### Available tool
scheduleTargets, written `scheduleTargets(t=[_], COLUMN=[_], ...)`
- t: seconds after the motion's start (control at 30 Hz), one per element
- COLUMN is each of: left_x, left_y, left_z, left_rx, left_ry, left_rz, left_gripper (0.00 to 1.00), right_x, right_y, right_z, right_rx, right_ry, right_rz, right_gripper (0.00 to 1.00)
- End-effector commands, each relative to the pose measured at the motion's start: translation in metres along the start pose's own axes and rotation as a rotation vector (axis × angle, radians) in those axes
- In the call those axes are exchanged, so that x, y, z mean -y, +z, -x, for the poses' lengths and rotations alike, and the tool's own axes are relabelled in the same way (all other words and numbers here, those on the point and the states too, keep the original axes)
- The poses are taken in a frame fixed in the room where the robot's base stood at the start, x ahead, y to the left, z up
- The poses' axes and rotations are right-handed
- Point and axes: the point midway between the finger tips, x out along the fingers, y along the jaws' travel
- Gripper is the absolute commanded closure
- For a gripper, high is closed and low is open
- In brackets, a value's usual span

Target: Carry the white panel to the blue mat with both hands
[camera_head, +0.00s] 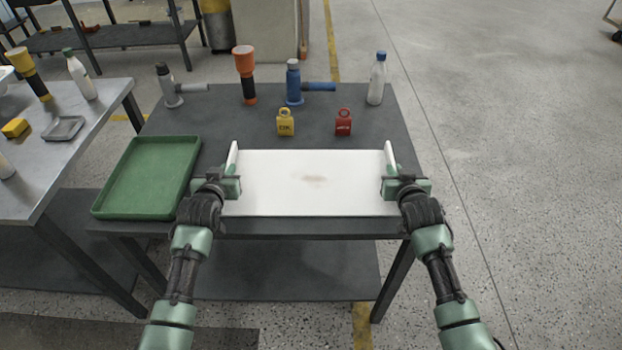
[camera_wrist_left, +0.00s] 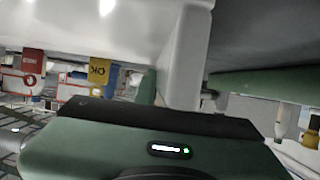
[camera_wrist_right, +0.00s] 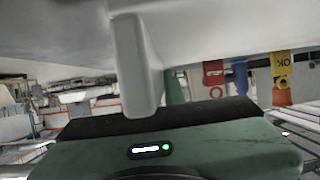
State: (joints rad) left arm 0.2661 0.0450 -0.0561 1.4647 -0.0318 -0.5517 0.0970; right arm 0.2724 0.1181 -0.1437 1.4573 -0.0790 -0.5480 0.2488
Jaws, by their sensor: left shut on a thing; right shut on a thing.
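The white panel (camera_head: 290,185) lies level over the near part of the dark table, with a faint brown smudge near its middle. It has a raised white grip at each short end. My left gripper (camera_head: 229,186) is shut on the left end grip, which also shows in the left wrist view (camera_wrist_left: 187,60). My right gripper (camera_head: 396,187) is shut on the right end grip, also seen in the right wrist view (camera_wrist_right: 137,65). I cannot tell whether the panel touches the table. No blue mat shows in any view.
A green tray (camera_head: 105,213) lies left of the panel. Further back are an orange-topped tool (camera_head: 244,70), blue tool (camera_head: 293,85), grey tool (camera_head: 166,85) and bottle (camera_head: 376,80). Open floor lies right.

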Motion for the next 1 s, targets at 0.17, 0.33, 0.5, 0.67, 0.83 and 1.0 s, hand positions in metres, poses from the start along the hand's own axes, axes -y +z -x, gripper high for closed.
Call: scheduleTargets(t=[0.17, 0.33, 0.5, 0.67, 0.83, 1.0], left_x=[0.0, 0.0, 0.0, 0.001, 0.001, 0.001], left_y=[0.001, 0.001, -0.002, -0.009, -0.025, -0.041], left_z=[0.0, 0.0, 0.001, 0.003, 0.009, 0.017], left_rx=[0.002, 0.002, -0.003, -0.003, -0.004, -0.004], left_ry=[-0.001, -0.001, -0.001, -0.001, -0.001, -0.001], left_rz=[0.0, 0.0, 0.0, 0.0, 0.0, 0.0], left_gripper=[1.0, 1.0, 1.0, 1.0, 1.0, 1.0], right_x=[-0.001, -0.001, -0.001, -0.001, -0.001, -0.001], right_y=[0.0, 0.0, -0.003, -0.01, -0.025, -0.042], right_z=[0.0, 0.0, 0.0, 0.003, 0.009, 0.016], right_rx=[0.001, 0.001, -0.004, -0.004, -0.004, -0.005], right_ry=[0.001, 0.001, 0.001, 0.001, 0.001, 0.001], right_rz=[0.0, 0.0, 0.0, 0.0, 0.0, 0.0], right_gripper=[1.0, 1.0, 1.0, 1.0, 1.0, 1.0])
